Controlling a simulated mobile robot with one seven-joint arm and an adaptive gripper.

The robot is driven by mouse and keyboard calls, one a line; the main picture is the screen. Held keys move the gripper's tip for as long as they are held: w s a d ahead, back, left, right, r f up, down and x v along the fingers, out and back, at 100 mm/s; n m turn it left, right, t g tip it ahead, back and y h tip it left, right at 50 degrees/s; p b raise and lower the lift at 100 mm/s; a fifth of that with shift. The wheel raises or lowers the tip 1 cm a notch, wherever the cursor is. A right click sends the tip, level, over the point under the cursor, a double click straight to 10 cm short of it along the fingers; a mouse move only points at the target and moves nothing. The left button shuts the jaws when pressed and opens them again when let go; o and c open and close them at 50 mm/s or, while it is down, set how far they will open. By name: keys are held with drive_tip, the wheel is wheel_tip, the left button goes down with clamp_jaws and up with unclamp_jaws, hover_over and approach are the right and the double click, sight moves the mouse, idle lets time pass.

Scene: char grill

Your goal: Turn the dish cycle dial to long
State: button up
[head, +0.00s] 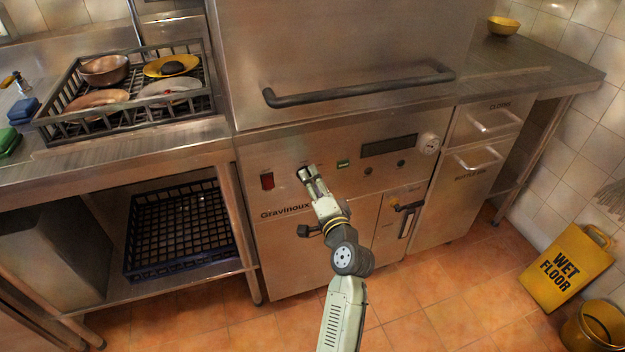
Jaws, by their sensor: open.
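The steel dishwasher's control panel (375,172) faces me in the head view, below its long black handle. My gripper (307,170) is open at the left part of this panel, between a red switch and a small green light. A small dark part shows at the fingertips and is mostly hidden by them; it looks like the cycle dial. I cannot read its setting or any marks around it. I cannot tell whether the fingers touch it or stand just in front of it. A round white gauge (429,143) sits at the panel's right end.
The red switch (267,181) is just left of my gripper, and the green light (343,164) is to its right. The black door handle (360,88) juts out above. A dish rack (60,132) stands on the left counter. A yellow wet floor sign (566,266) stands at right.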

drive_tip(key=v, duration=1)
drive_tip(key=shift+s, duration=0.2)
